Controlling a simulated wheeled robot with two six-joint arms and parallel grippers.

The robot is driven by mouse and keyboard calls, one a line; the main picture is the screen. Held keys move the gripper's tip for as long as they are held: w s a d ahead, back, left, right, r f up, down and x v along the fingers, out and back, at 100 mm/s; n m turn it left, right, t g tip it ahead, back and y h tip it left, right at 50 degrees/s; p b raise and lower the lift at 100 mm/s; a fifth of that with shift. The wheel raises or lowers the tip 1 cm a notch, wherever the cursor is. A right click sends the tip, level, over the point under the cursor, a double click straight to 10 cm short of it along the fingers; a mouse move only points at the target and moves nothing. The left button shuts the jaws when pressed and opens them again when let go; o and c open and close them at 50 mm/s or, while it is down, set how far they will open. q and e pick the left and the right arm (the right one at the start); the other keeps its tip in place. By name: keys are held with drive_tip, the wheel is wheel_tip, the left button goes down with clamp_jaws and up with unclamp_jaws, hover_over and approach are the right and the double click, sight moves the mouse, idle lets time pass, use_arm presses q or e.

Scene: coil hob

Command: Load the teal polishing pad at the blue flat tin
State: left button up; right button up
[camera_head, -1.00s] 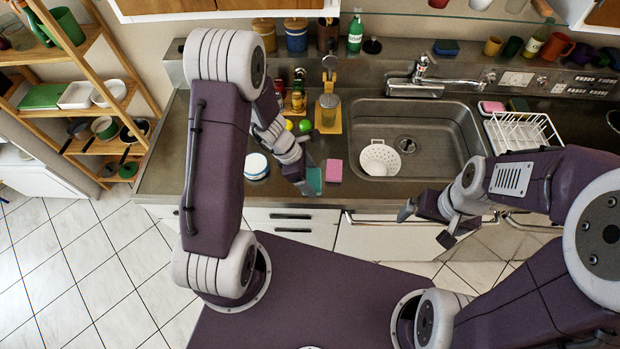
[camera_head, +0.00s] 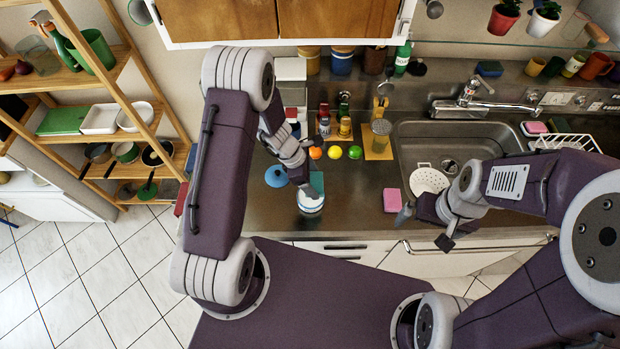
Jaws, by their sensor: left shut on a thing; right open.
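My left gripper (camera_head: 307,182) is shut on the teal polishing pad (camera_head: 317,182), held near the counter's front. Part of the pad is hidden by the gripper. A round blue-and-white flat tin (camera_head: 311,202) is just below the pad in the picture, near the counter's front edge. The pad looks close behind or above the tin; I cannot tell if they touch. My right gripper (camera_head: 424,228) is open and empty near the counter's front edge, right of the pink sponge.
A blue round lid-like piece (camera_head: 276,176) lies left of the tin. The pink sponge (camera_head: 392,200) lies to the right, before the sink (camera_head: 480,150). Orange, yellow and green balls (camera_head: 335,152) and several bottles stand behind. A wooden shelf (camera_head: 125,115) is at the left.

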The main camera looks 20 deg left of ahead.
use_arm(q)
drive_tip(key=f+b, duration=0.1)
drive_tip(key=a+f+b, duration=0.2)
drive_tip(key=f, duration=0.1)
drive_tip(key=shift+s+d+f+b, duration=0.1)
drive_tip(key=shift+f+b, duration=0.2)
drive_tip(key=shift+f, duration=0.15)
drive_tip(key=shift+d+f, duration=0.15)
drive_tip(key=shift+d, duration=0.35)
drive_tip(key=shift+a, duration=0.35)
use_arm(e)
drive_tip(key=f, duration=0.1)
drive_tip(key=a+f, duration=0.1)
drive_tip(key=f, duration=0.2)
drive_tip(key=shift+s+a+f, duration=0.1)
drive_tip(key=shift+s+a, duration=0.15)
use_arm(q)
drive_tip(key=shift+d, duration=0.2)
use_arm(e)
drive_tip(key=shift+d, duration=0.15)
use_arm(q)
drive_tip(key=shift+a+f+b, duration=0.15)
drive_tip(key=shift+f+b, duration=0.1)
drive_tip(key=shift+b, duration=0.15)
use_arm(e)
drive_tip(key=shift+f, duration=0.25)
